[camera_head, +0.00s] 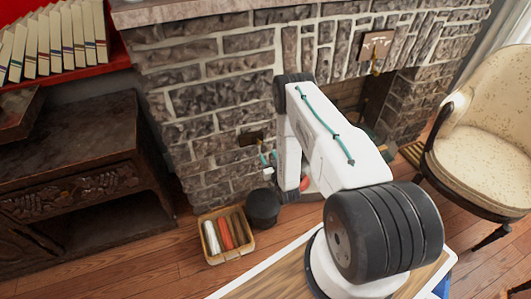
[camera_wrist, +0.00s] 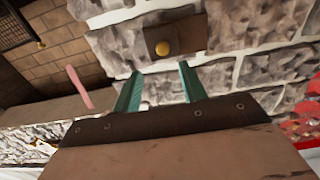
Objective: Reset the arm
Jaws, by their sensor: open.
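My gripper (camera_wrist: 160,88) shows in the wrist view as two teal fingers spread apart, with nothing between them. The fingers point toward a stone wall (camera_wrist: 225,72).
The stone fireplace (camera_head: 225,80) stands close behind my arm. A basket with rolled items (camera_head: 226,235) and a black pot (camera_head: 263,207) sit on the wooden floor. A cream armchair (camera_head: 485,130) is at right, a dark carved cabinet (camera_head: 75,175) at left.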

